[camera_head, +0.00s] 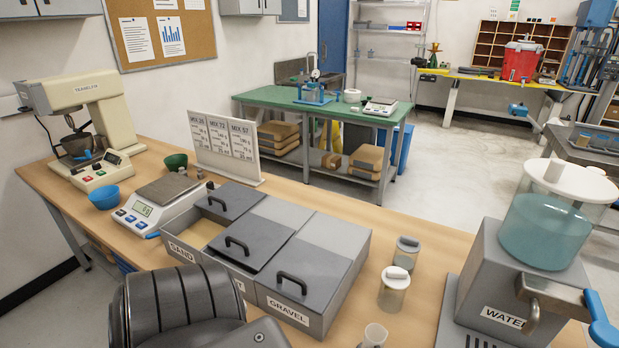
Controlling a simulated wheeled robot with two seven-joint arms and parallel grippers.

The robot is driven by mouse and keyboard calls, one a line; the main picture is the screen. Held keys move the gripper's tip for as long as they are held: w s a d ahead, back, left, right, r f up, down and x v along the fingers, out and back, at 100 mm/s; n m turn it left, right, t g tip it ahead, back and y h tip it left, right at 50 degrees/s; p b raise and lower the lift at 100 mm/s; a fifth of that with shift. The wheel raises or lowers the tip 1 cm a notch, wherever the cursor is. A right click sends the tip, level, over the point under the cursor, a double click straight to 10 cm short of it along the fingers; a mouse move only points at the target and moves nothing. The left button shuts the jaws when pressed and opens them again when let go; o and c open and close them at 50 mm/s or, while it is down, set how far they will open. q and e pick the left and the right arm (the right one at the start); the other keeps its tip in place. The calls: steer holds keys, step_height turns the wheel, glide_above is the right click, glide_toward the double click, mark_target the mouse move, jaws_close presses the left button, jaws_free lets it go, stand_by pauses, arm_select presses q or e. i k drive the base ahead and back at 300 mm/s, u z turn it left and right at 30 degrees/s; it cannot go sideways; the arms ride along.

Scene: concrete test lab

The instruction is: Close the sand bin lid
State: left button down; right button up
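The sand bin (183,252) is the leftmost of three grey bins in one box on the wooden table, with a SAND label on its front. Its dark grey lid (236,196) with a black handle sits toward the back of the bin. The front part is uncovered and tan sand (200,232) shows inside. The middle bin's lid (262,238) and the gravel bin's lid (318,268) lie over the front of their bins. A dark ribbed part of my arm shows at the bottom left and hides part of the box front. Neither gripper is in view.
A digital scale (150,212) stands close left of the sand bin, with a blue bowl (104,197) and a mixer (90,115) beyond. A sign board (225,150) stands behind. Jars (394,287) and a water dispenser (520,280) are to the right.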

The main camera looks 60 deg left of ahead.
mark_target(230, 202)
steer(key=z, duration=0.25)
steer(key=k, duration=0.85)
steer(key=u, duration=0.65)
